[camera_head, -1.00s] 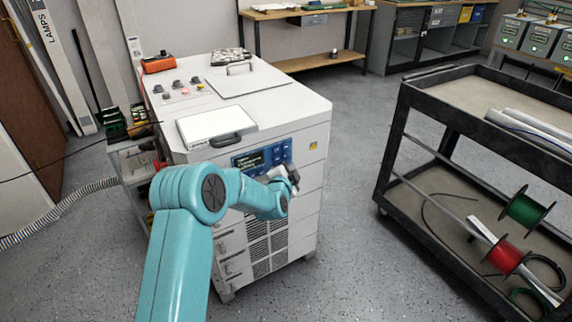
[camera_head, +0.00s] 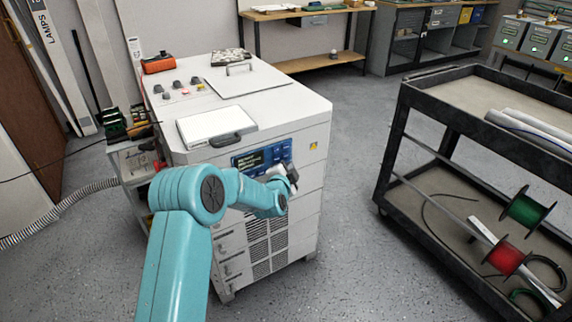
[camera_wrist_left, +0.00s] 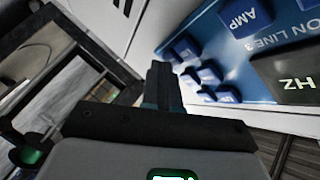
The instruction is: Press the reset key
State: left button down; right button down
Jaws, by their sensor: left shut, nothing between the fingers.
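A white cabinet (camera_head: 305,108) stands in the middle of the head view, with a blue control panel (camera_head: 262,158) and dark display on its front face. My left gripper (camera_head: 292,177) is at the panel's right end, in front of its lower right part. In the left wrist view the shut, empty fingers (camera_wrist_left: 165,85) point at the blue keys (camera_wrist_left: 208,75) and lie close beside them. I cannot tell whether the fingertips touch a key. The reset key's label cannot be read, and part of the key group is hidden behind the fingers. My right gripper is not in view.
A black cart (camera_head: 400,140) with cable spools stands at the right, with clear floor between it and the cabinet. A grey corrugated hose (camera_head: 60,208) runs to the cabinet's left side.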

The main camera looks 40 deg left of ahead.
pick_arm(q)
jog(key=shift+s+d, duration=0.35)
jog(key=shift+d, duration=0.35)
jog(key=shift+s+d, duration=0.3)
jog(key=shift+d, duration=0.45)
jog(key=shift+s+d, duration=0.35)
jog(key=shift+d, duration=0.45)
jog(key=shift+s+d, duration=0.3)
jog(key=shift+d, duration=0.45)
jog(key=shift+d, duration=0.1)
